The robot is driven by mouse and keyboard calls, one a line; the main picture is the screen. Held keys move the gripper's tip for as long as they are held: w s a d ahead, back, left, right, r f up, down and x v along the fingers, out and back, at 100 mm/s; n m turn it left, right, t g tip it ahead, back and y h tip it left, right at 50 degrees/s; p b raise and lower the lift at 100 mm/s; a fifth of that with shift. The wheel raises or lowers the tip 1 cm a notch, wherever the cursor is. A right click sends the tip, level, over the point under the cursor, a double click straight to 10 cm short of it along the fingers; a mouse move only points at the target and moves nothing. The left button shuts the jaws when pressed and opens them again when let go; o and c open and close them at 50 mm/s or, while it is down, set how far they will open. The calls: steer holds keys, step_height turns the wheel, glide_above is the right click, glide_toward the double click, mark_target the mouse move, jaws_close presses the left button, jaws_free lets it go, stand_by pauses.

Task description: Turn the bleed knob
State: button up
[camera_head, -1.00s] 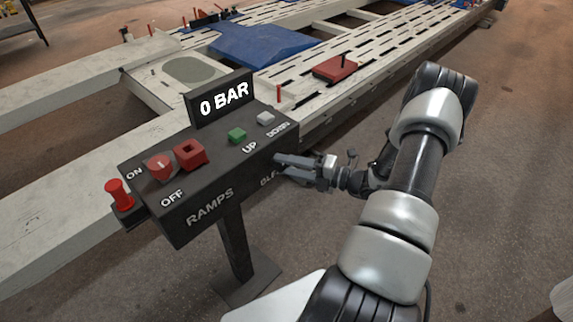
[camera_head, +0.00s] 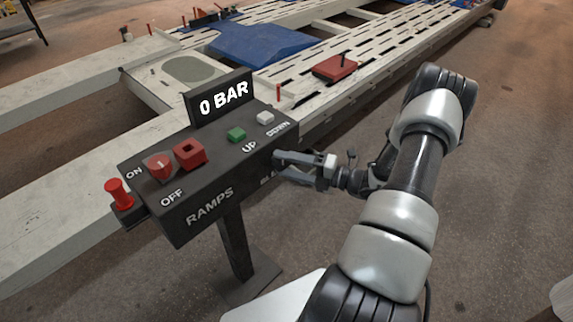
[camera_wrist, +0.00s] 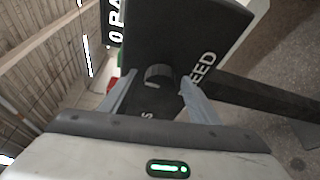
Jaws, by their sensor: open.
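The bleed knob (camera_wrist: 158,74) is a dark round knob on the side face of the black control box, beside white letters reading "EED", in the wrist view. It stands just ahead of my gripper (camera_wrist: 155,92), whose two grey fingers are spread to either side of its line. I cannot tell whether either finger touches it. In the head view my gripper (camera_head: 277,167) is open and empty at the right end of the control box (camera_head: 225,170). The knob cannot be made out in the head view.
A white slotted frame bench (camera_head: 385,50) lies behind. Open floor is at right.

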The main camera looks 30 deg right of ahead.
steer(key=f+v, duration=0.1)
steer(key=v, duration=1.6)
steer(key=shift+d+r+b, duration=0.2)
steer(key=shift+r+b, duration=0.15)
steer(key=shift+r, duration=0.15)
steer(key=w+a+r+n+g+h+p, duration=0.25)
steer(key=a+r+n+g, duration=0.35)
steer(key=a+r+n, duration=0.55)
steer(key=w+a+r+n+g+h+p, duration=0.1)
steer(key=a+r+n+g+h+p, duration=0.3)
steer(key=a+r+n, duration=0.8)
steer(key=s+a+r+n+h, duration=0.25)
steer(key=a+r+n, duration=0.35)
steer(key=n, duration=0.4)
steer(key=s+d+r+n+t+h+p, duration=0.2)
steer(key=s+r+n, duration=0.4)
steer(key=s+n, duration=0.4)
steer(key=shift+s+d+t+h, duration=0.25)
steer(key=shift+s+t+h, duration=0.05)
steer(key=shift+s, duration=0.25)
